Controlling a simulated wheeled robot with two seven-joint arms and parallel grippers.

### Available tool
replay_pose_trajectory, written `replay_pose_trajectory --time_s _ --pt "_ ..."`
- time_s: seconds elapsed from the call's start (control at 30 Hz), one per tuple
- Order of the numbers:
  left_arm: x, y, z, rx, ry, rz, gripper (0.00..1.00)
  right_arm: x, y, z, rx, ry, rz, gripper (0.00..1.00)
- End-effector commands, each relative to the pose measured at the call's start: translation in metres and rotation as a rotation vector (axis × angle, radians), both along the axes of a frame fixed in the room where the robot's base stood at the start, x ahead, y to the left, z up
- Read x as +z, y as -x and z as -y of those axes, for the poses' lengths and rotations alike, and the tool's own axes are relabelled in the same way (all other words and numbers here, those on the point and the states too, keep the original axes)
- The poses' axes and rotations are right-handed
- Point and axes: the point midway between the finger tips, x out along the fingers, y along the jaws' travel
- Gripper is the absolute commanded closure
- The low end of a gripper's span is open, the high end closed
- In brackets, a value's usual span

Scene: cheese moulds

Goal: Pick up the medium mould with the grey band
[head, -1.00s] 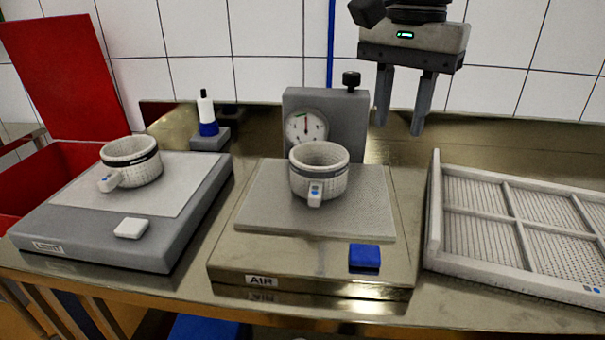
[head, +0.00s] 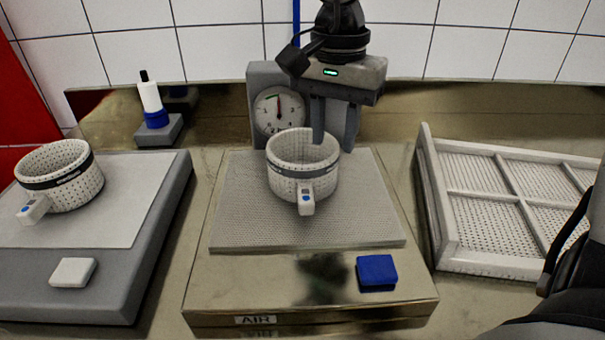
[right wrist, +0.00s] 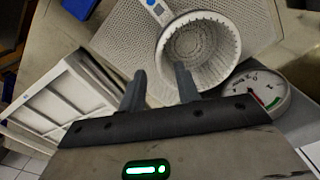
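A white perforated mould (head: 303,172) with a side handle and blue mark stands upright on the mesh plate of the station labelled AIR. A second white mould (head: 60,176) with a dark band stands on the left station. My left gripper is not in view.
A dial gauge (head: 279,112) on a grey block stands close behind the mould. A white divided tray (head: 437,215) lies to the right. A blue block (head: 376,272) sits at the front of the AIR station. A white-and-blue bottle (head: 151,104) stands at the back left.

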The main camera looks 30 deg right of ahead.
Motion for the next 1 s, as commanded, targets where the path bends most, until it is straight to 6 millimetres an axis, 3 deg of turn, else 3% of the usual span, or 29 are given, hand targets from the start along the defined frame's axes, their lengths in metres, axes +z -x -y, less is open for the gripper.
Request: replay_pose_trajectory --time_s 0.23,0.5,0.8,0.83,0.93,1.0 --pt "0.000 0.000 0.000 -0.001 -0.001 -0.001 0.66 -0.019 0.001 0.000 0.000 -0.001 -0.002 0.68" --pt "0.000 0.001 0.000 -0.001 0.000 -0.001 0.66 -0.057 0.003 0.000 0.000 -0.001 -0.002 0.68" --pt "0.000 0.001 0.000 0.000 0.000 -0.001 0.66 -0.064 0.003 0.000 -0.001 -0.001 0.002 0.68" --pt "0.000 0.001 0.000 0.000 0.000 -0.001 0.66 -0.064 0.003 0.000 -0.001 -0.001 0.002 0.70" --pt "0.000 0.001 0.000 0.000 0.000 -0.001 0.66 -0.063 0.003 0.000 -0.001 -0.001 0.002 0.98" --pt "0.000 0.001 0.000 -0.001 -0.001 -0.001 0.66 -0.063 0.003 0.000 -0.001 -0.001 0.002 1.00"
